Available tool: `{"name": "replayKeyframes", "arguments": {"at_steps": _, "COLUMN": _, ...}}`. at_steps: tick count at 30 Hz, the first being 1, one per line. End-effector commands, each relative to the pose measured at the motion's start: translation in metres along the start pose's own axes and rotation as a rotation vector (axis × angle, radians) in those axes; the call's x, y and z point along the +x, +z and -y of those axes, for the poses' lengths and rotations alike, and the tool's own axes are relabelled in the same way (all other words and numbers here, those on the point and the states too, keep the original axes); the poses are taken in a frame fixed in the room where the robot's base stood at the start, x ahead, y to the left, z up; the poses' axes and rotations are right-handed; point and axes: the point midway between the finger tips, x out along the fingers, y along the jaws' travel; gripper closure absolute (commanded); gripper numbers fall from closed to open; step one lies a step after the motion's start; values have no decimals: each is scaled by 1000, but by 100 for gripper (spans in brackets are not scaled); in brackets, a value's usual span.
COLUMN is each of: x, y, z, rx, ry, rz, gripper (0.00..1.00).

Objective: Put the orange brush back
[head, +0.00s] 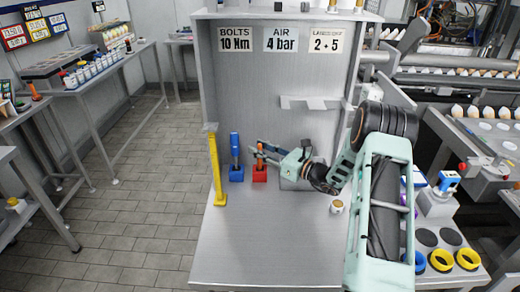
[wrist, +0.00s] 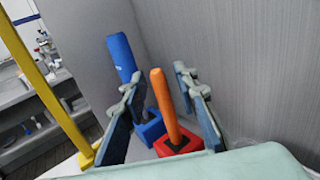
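The orange brush (head: 259,157) stands with its handle up in a red holder (head: 259,175) on the metal worktop. In the wrist view the orange handle (wrist: 165,105) rises from the red holder (wrist: 180,145) between my two fingers. My gripper (wrist: 157,80) is open, one finger on each side of the handle, with visible gaps. In the head view my gripper (head: 264,152) reaches in from the right at the handle's height. The brush's lower end is hidden in the holder.
A blue brush (head: 235,146) stands in a blue holder (head: 236,174) just left of the red one, close to my left finger. A yellow post (head: 216,168) stands at the worktop's left edge. A small cup (head: 337,207) sits to the right. The front worktop (head: 265,250) is clear.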

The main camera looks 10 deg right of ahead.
Motion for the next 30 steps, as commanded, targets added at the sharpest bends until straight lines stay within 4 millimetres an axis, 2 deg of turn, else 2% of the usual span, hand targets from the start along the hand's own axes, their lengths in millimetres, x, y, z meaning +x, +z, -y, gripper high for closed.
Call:
{"name": "replayKeyframes", "arguments": {"at_steps": 2, "x": 0, "y": 4, "z": 0, "rx": 0, "ry": 0, "rz": 0, "gripper": 72}}
{"name": "replayKeyframes", "arguments": {"at_steps": 5, "x": -16, "y": 0, "z": 2, "rx": 0, "ry": -5, "rz": -1, "gripper": 72}}
{"name": "replayKeyframes", "arguments": {"at_steps": 12, "x": -68, "y": 0, "z": 2, "rx": 1, "ry": -5, "rz": 0, "gripper": 72}}
{"name": "replayKeyframes", "arguments": {"at_steps": 18, "x": -104, "y": 1, "z": 1, "rx": 0, "ry": -4, "rz": 0, "gripper": 72}}
{"name": "replayKeyframes", "arguments": {"at_steps": 24, "x": -119, "y": 2, "z": 0, "rx": 0, "ry": -1, "rz": 1, "gripper": 72}}
{"name": "replayKeyframes", "arguments": {"at_steps": 30, "x": -120, "y": 2, "z": 0, "rx": 0, "ry": 0, "rz": 1, "gripper": 72}}
